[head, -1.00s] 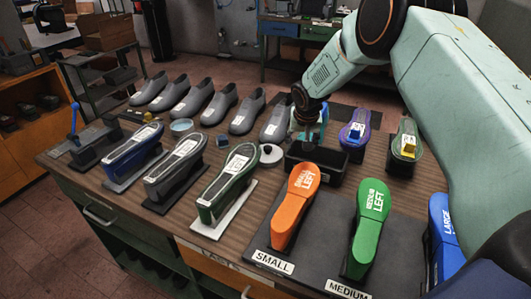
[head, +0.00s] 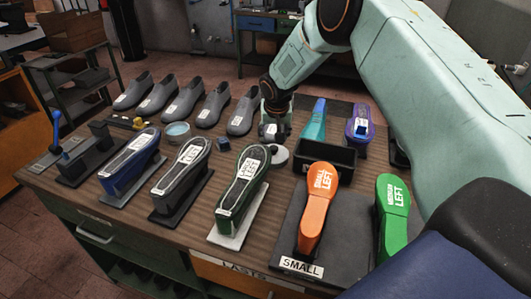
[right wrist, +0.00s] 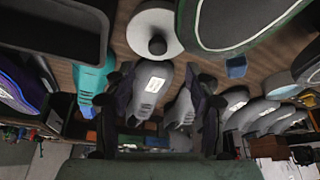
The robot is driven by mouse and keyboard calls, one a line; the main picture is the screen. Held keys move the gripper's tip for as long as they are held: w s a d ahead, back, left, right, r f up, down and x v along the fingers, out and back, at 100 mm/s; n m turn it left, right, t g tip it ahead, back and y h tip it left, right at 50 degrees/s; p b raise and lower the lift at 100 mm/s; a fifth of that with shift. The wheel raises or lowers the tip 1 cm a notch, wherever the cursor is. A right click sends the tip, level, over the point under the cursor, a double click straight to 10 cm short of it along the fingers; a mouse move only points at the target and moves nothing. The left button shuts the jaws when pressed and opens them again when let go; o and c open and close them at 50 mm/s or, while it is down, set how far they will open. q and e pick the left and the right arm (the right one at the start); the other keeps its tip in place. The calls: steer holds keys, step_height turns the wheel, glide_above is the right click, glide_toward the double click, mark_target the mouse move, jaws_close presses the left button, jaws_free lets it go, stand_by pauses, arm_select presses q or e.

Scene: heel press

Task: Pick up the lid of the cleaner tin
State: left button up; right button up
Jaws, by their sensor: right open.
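The lid (head: 277,155), a pale round disc with a dark knob, lies on the wooden bench left of the black tray. It also shows at the top of the right wrist view (right wrist: 170,18), knob facing the camera. A round, shallow, blue-grey tin (head: 177,131) stands farther left on the bench. My right gripper (head: 273,132) is low over the bench, just behind the lid and apart from it. In the right wrist view its two dark fingers (right wrist: 165,100) are spread with nothing held between them. My left gripper is not in view.
A black tray (head: 310,164) and a teal object (head: 314,122) stand right of the gripper. Grey shoes (head: 242,112) line the back. A small blue cube (head: 224,145) lies left of the lid. Green (head: 229,205) and orange (head: 317,205) lasts stand in front.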

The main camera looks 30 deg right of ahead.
mark_target(273, 147)
steer(key=shift+w+d+f, duration=0.1)
steer(key=shift+d+f, duration=0.3)
steer(key=shift+f, duration=0.2)
steer(key=shift+d+f, duration=0.35)
steer(key=shift+f, duration=0.2)
steer(key=x, duration=0.3)
steer(key=w+x, duration=0.1)
steer(key=x, duration=0.1)
steer(key=shift+a, duration=0.3)
steer(key=shift+s+d+f, duration=0.15)
steer(key=shift+d+f, duration=0.1)
steer(key=shift+f, duration=0.05)
steer(key=shift+s+a+r, duration=0.1)
steer(key=shift+r, duration=0.1)
steer(key=shift+a, duration=0.15)
steer(key=shift+w+f, duration=0.15)
steer(key=shift+w, duration=0.15)
steer(key=shift+c, duration=2.2)
steer(key=shift+s, duration=0.15)
steer(key=c, duration=0.3)
steer(key=shift+s, duration=0.1)
steer(key=shift+c, duration=0.9)
